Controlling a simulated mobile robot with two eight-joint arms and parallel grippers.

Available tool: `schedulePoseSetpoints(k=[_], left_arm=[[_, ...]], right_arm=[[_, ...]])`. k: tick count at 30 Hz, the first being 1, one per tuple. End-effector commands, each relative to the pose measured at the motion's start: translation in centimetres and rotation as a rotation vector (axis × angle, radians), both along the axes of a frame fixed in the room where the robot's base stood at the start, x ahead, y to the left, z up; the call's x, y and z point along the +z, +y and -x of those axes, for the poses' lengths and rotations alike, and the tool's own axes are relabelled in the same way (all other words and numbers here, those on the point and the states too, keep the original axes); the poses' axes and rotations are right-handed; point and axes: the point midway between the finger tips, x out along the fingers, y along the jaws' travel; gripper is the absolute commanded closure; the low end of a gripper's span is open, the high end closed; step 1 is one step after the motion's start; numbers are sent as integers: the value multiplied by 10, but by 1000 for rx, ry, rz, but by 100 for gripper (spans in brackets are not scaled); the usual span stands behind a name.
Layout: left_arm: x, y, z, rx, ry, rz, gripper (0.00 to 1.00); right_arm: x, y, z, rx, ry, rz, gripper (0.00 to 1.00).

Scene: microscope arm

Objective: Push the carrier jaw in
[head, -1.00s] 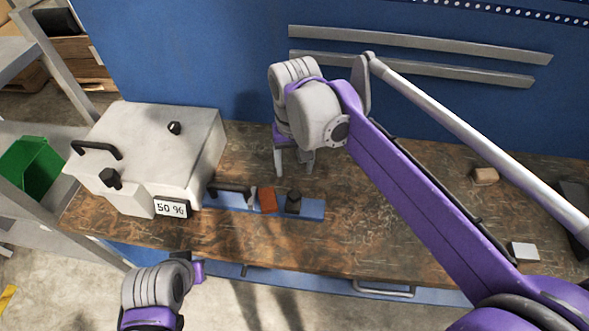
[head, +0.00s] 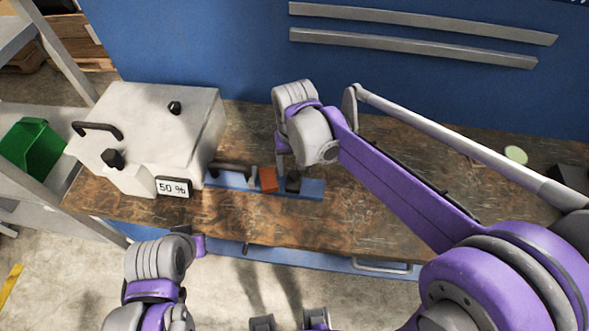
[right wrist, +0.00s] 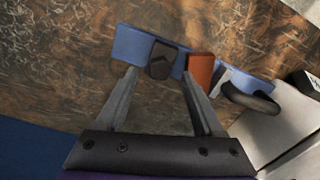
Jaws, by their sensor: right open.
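The blue rail (head: 312,190) lies along the bench's front beside the white box. The black carrier jaw (head: 293,183) stands on it, right of an orange block (head: 268,180); a light grey fixed jaw (right wrist: 222,78) is beyond the block. In the right wrist view a narrow gap separates the carrier jaw (right wrist: 163,60) from the orange block (right wrist: 200,70). My right gripper (head: 288,172) points down, open and empty; in its wrist view the fingertips (right wrist: 158,76) appear on either side of the carrier jaw. Contact cannot be told.
The white box (head: 155,130) with black handle, knobs and a 50 % display (head: 174,187) stands left of the rail. A black handle (head: 231,168) sits at the rail's left end. A blue wall stands behind.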

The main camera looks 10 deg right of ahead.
Motion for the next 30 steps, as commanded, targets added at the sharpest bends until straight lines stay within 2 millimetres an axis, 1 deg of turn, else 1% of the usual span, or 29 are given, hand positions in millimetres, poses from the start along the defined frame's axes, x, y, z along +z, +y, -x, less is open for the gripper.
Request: schedulePoseSetpoints(k=[1, 3, 6, 15, 26, 27, 30], left_arm=[[-1, 0, 0, 0, 1, 0, 100], [-1, 0, 0, 0, 1, 0, 100], [-2, 0, 1, 0, 1, 0, 100], [-2, 0, 1, 0, 1, 0, 100], [-2, 0, 1, 0, 1, 0, 100], [-2, 0, 1, 0, 1, 0, 100], [-2, 0, 1, 0, 1, 0, 100]], right_arm=[[-7, 0, 0, 0, 0, 0, 31], [-14, 0, 0, 0, 0, 0, 31], [-19, 0, 0, 0, 0, 0, 31], [-21, 0, 0, 0, 0, 0, 31], [-21, 0, 0, 0, 0, 0, 96], [-21, 0, 0, 0, 0, 0, 100], [-21, 0, 0, 0, 0, 0, 100]])
